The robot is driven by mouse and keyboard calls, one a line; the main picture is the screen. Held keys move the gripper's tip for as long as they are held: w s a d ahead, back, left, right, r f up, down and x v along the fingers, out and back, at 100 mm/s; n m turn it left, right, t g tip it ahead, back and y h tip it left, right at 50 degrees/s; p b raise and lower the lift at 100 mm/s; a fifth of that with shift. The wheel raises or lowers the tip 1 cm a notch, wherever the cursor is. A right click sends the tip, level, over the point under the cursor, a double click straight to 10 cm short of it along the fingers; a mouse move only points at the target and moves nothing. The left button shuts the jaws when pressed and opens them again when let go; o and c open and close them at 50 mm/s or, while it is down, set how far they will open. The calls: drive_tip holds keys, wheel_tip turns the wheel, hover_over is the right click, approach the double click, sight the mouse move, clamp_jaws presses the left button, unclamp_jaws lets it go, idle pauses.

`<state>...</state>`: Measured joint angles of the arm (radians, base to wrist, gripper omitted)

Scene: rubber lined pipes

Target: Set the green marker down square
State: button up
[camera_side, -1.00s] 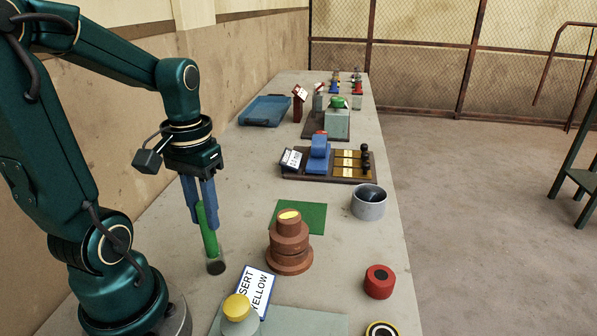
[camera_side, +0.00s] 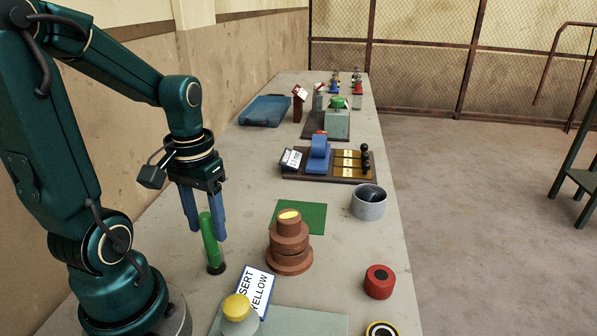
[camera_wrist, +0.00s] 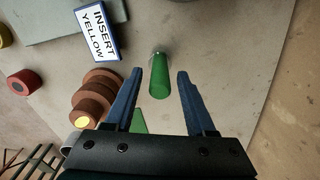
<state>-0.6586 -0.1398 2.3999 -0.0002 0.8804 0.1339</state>
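The green marker (camera_side: 211,240) is a green cylinder with a dark lower end resting on the table, left of the brown stepped stack. It looks about upright, roughly parallel to my fingers; a slight tilt cannot be ruled out. My gripper (camera_side: 207,233) is open, its two blue fingers either side of the marker's upper part. In the wrist view the marker (camera_wrist: 158,77) stands between the spread fingers of my gripper (camera_wrist: 160,73), with a gap on both sides.
A brown stepped stack (camera_side: 289,250) stands close to the right of the marker. An "INSERT YELLOW" sign (camera_side: 258,289) and a yellow-topped piece (camera_side: 237,308) are in front. A flat green square (camera_side: 312,217) lies behind the stack. A grey cup (camera_side: 369,203) is farther right.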

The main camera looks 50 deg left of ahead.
drive_tip(key=shift+r, duration=0.1)
wheel_tip(320, 180, up, 4)
drive_tip(key=shift+r, duration=0.35)
drive_tip(key=shift+w+d+r, duration=0.15)
drive_tip(key=shift+d+r, duration=0.1)
drive_tip(key=d+r+m+t, duration=0.2)
drive_tip(key=d+m+t, duration=0.3)
drive_tip(key=d, duration=0.5)
drive_tip(key=shift+w+m+t, duration=0.3)
drive_tip(key=shift+w+m, duration=0.05)
drive_tip(key=shift+m, duration=0.15)
drive_tip(key=shift+a, duration=0.1)
idle(0.6)
